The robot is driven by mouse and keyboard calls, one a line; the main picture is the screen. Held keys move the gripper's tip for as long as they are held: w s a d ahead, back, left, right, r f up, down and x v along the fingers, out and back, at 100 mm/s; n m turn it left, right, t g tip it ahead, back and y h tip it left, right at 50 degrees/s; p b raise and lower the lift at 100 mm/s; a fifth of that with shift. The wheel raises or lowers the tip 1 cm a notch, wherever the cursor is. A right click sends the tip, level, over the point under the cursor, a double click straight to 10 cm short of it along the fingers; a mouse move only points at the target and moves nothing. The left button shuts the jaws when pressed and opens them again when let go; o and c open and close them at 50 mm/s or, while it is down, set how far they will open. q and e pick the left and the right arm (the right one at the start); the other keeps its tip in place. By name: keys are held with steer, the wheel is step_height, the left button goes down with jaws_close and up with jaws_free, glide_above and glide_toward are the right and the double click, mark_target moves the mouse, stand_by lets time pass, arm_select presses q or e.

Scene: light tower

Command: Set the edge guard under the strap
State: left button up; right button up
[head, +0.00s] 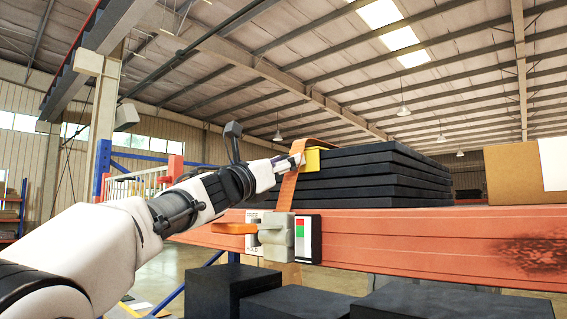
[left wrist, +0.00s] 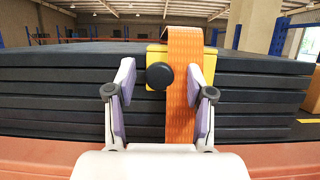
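The yellow edge guard (head: 313,160) sits at the top front edge of a stack of black slabs (head: 370,178). In the left wrist view the guard (left wrist: 209,66) shows on both sides of the orange strap (left wrist: 184,110), which passes in front of it. A round black knob (left wrist: 160,76) is at the guard's left part. The strap (head: 287,193) runs down to a grey ratchet box (head: 275,235) on the orange beam. My left gripper (left wrist: 160,74) is open, its fingers apart on either side of the knob, apparently not touching it. My right gripper is not in view.
The orange beam (head: 420,235) runs below the stack. A panel with green and red marks (head: 307,240) is beside the ratchet. A cardboard box (head: 512,173) stands right of the stack. Dark blocks (head: 235,285) lie below the beam.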

arm_select(q)
steer(key=shift+s+a, duration=0.3)
steer(key=shift+s, duration=0.05)
steer(key=v, duration=0.6)
steer(key=shift+s+f, duration=0.2)
steer(key=shift+f, duration=0.15)
steer(key=shift+w+a, duration=0.1)
